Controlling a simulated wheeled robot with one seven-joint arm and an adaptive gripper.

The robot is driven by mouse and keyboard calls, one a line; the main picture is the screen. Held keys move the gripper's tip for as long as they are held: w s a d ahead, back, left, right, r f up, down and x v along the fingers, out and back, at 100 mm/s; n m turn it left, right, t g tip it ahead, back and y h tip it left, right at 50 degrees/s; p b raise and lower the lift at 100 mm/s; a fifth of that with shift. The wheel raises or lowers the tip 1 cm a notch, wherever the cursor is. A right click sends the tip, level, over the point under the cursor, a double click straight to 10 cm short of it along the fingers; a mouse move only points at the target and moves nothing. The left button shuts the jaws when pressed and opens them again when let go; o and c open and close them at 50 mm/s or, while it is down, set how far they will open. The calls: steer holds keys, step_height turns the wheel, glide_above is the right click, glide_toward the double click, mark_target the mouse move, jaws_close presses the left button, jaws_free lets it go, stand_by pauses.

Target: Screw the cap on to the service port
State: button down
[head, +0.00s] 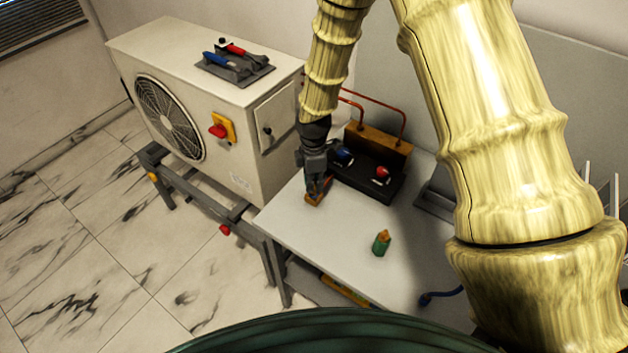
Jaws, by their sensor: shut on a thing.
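My gripper (318,184) points down at the left back part of the white table, beside the outdoor unit. It is shut on a small orange-brown piece (314,200), low over the tabletop or touching it. The picture is too small to tell whether this piece is the cap. A dark block (370,183) with a blue knob (344,155) and a red knob (382,174) stands just right of my gripper, partly hidden by it. I cannot make out the service port for certain; a small dark fitting (267,130) shows on the unit's side panel.
The white outdoor unit (225,130) stands left on a grey frame, with tools (234,62) on a tray on top. Copper pipes (375,104) rise behind the dark block. The table's front middle (330,235) is clear.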

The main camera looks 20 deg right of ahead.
steer(key=shift+f+b, duration=0.45)
steer(key=shift+f, duration=0.7)
stand_by(1.0)
steer(key=m, duration=0.5)
steer(key=shift+m, duration=0.3)
steer(key=m+p, duration=0.1)
steer(key=m, duration=0.3)
steer(key=shift+m, duration=0.4)
steer(key=m, duration=0.5)
steer(key=shift+p, duration=0.3)
